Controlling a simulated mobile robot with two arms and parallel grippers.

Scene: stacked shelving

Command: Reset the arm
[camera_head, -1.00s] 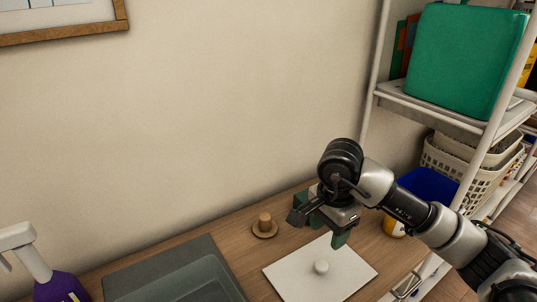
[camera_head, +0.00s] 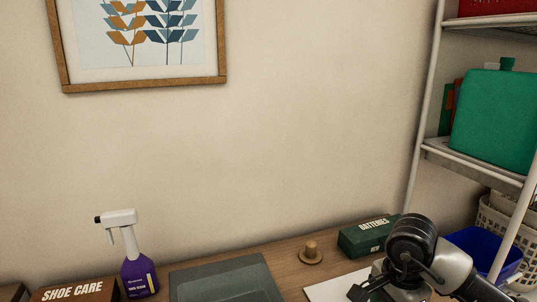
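My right arm comes in from the right in the head view. Its gripper (camera_head: 375,292) is low in the picture, over the white board (camera_head: 325,288) on the wooden desk. One dark finger sticks out to the left of the hand; the other fingertip is cut off by the bottom edge. The fingers stand apart in the earlier view, and I see nothing held. A green batteries box (camera_head: 366,236) sits on the desk behind the arm. My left gripper is not in view.
A small round wooden knob piece (camera_head: 310,253), a grey-green mat (camera_head: 225,281), a purple spray bottle (camera_head: 138,275) and a shoe care box (camera_head: 78,291) are on the desk. A white shelf rack (camera_head: 480,160) with a green container (camera_head: 495,120) and blue bin (camera_head: 480,248) stands right.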

